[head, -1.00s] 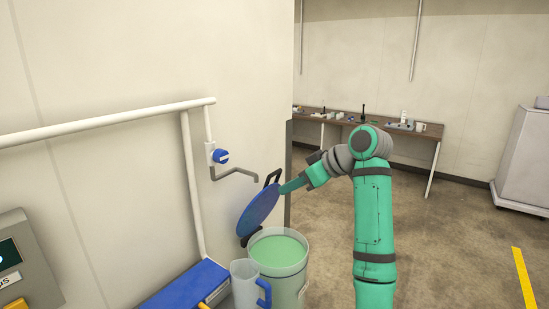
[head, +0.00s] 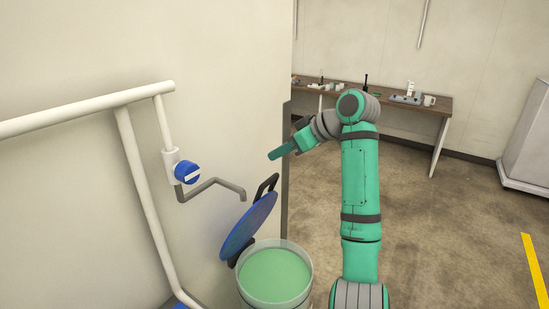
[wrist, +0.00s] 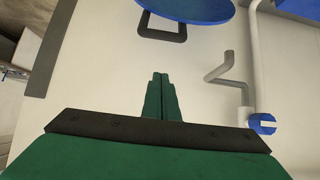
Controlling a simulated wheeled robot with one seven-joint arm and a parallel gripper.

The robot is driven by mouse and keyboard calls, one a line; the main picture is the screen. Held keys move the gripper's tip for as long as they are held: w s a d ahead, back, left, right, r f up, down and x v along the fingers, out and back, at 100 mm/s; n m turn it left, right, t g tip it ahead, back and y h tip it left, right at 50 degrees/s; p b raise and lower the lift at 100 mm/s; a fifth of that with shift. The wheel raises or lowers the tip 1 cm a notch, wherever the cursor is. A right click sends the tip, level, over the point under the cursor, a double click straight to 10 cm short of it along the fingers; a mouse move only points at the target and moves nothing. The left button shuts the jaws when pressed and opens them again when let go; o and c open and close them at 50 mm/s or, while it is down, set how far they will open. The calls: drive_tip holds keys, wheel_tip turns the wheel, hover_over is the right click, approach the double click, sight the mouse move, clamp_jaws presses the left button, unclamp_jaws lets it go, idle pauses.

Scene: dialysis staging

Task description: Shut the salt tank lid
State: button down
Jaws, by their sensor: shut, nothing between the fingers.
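The salt tank (head: 275,278) is a translucent round bucket with green contents at the bottom of the head view. Its blue round lid (head: 247,229) stands open, tilted up at the tank's left rim, with a black loop handle (head: 267,187) at its upper edge. In the wrist view the lid (wrist: 190,8) shows at the top edge, and its handle (wrist: 161,33) hangs just beyond my fingertips. My gripper (head: 272,156) is shut and empty, above the lid handle and apart from it. The fingers (wrist: 160,78) are together in the wrist view.
A white pipe with a blue valve (head: 187,172) and a grey spout (head: 220,188) is on the wall left of the lid. A bench (head: 420,105) with small items stands at the back. Open floor (head: 440,225) lies to the right.

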sight(270, 180)
drive_tip(key=a+f, duration=0.1)
drive_tip(key=f, duration=0.1)
drive_tip(key=w+a+f, duration=0.1)
drive_tip(key=f, duration=0.1)
drive_tip(key=w+a+f, duration=0.1)
drive_tip(key=f, duration=0.1)
drive_tip(key=shift+w+a+f, duration=0.2)
drive_tip(key=shift+a+f, duration=0.05)
drive_tip(key=shift+f, duration=0.15)
drive_tip(key=shift+s+d+f, duration=0.35)
drive_tip(key=shift+d+f, duration=0.05)
drive_tip(key=shift+d, duration=0.05)
drive_tip(key=shift+s+f, duration=0.1)
drive_tip(key=shift+f, duration=0.05)
